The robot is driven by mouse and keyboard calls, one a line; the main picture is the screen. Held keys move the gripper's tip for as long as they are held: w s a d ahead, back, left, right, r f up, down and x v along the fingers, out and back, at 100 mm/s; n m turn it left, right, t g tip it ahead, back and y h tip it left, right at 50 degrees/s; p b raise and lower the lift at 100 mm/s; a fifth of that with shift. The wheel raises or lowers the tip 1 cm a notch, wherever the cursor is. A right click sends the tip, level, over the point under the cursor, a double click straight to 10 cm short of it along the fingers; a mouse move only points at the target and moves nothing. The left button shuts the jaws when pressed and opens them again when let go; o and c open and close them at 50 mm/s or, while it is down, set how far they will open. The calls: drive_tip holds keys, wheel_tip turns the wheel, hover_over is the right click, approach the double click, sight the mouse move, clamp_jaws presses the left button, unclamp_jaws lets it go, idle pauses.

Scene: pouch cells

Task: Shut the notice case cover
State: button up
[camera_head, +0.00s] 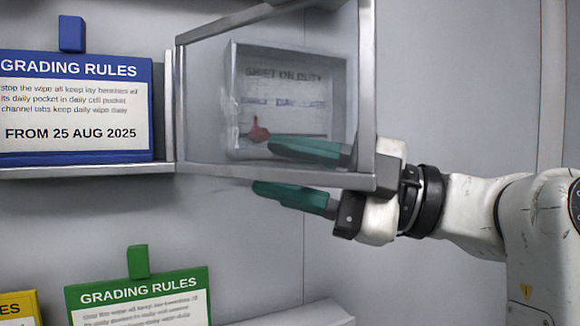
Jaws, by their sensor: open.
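The notice case cover is a clear pane in a grey metal frame (368,95). It stands open, joined at its left edge to the case beside the blue notice (75,108) and swung out to the right. My gripper (263,167) is at the cover's lower right corner, its green fingers apart and pointing left. The upper finger shows through the pane; the lower finger is below the bottom rail. Nothing is seen held between them. I cannot tell whether either finger touches the frame.
A framed "shift on duty" notice (290,100) with a small red mark shows through the pane on the wall behind. Below stand a green notice (140,295) and part of a yellow one (18,307). A grey ledge (290,316) juts out at the bottom. The wall to the right is bare.

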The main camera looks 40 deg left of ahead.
drive_tip(key=shift+c, duration=0.5)
clamp_jaws()
